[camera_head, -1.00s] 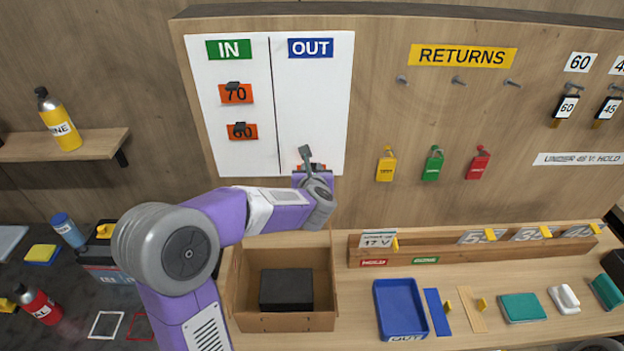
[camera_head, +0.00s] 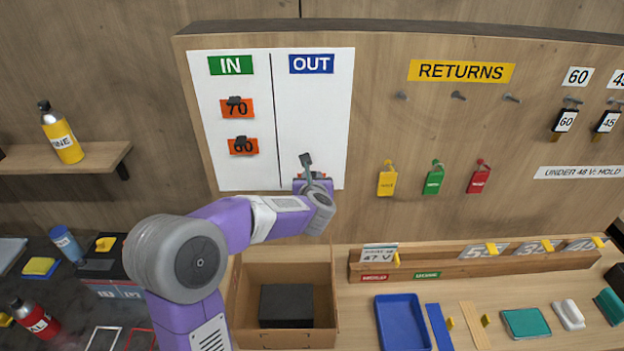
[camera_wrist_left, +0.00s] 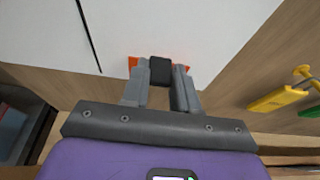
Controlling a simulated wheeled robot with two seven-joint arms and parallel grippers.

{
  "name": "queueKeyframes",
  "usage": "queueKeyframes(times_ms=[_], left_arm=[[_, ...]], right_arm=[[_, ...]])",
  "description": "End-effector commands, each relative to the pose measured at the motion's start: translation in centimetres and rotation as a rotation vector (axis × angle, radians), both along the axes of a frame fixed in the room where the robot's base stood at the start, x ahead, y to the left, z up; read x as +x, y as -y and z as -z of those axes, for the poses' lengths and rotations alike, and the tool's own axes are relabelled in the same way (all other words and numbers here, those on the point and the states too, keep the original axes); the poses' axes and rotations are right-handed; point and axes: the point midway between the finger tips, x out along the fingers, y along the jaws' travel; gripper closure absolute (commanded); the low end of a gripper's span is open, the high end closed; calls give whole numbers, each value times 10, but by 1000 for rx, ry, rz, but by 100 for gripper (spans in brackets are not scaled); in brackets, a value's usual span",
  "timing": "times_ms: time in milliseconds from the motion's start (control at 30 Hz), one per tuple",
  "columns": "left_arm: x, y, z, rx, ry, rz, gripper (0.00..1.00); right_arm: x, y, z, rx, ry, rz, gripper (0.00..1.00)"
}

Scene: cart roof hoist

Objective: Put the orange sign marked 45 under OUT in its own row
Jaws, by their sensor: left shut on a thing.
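My left gripper (camera_head: 313,176) is at the lower part of the white board's OUT column, below the blue OUT label (camera_head: 311,64). In the left wrist view it is shut on the black clip (camera_wrist_left: 160,70) of an orange sign (camera_wrist_left: 133,63). Only the orange edges show beside the fingers, close to the white board (camera_wrist_left: 190,30); its number is hidden, and I cannot tell whether it touches the board. Under the green IN label (camera_head: 231,65) hang an orange sign marked 70 (camera_head: 237,113) and one marked 60 (camera_head: 243,149). My right gripper is not in view.
The OUT column above my gripper is bare. Yellow (camera_head: 387,183), green (camera_head: 433,181) and red (camera_head: 478,180) tags hang right of the board. An open cardboard box (camera_head: 285,341) and a blue tray (camera_head: 402,325) stand on the bench below.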

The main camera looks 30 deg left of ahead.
Motion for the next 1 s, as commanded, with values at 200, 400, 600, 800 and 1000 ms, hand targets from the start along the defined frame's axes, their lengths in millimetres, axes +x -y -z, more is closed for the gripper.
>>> queueKeyframes(times_ms=[200, 400, 600, 800, 1000], left_arm=[[2, -1, 0, 0, 0, 0, 100], [5, -3, 1, 0, 0, 0, 100], [6, -4, 0, -1, 0, 0, 100], [6, -4, 0, 0, 0, 0, 100], [6, -4, 0, 0, 0, 0, 100]], right_arm=[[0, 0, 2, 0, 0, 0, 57], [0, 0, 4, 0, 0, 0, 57], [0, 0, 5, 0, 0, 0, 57], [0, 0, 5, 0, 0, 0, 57], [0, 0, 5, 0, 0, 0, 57]])
